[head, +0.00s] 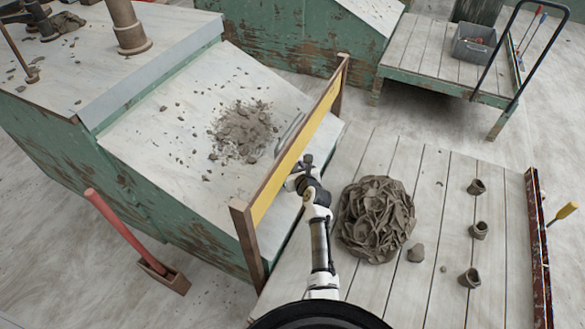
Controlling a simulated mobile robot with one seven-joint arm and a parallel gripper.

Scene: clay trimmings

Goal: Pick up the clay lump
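A small brown-grey clay lump (416,253) lies on the plank surface, just right of a big heap of clay trimmings (376,222). Crumbled clay (242,130) is also scattered on the sloping pale board to the left, behind the yellow-faced rail. My gripper (303,165) is at the end of my white arm, close to the yellow-faced rail, up and left of the heap. It is small and dark here, and I cannot tell whether its fingers are open or shut. The lump is apart from my gripper and in plain view.
The yellow-faced rail (293,142) stands between the sloping board and the planks. Three small clay pots (479,230) stand at the right, near a rusty edge bar (539,245). A grey bin (473,45) sits on a cart at the back. Planks in front of the lump are clear.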

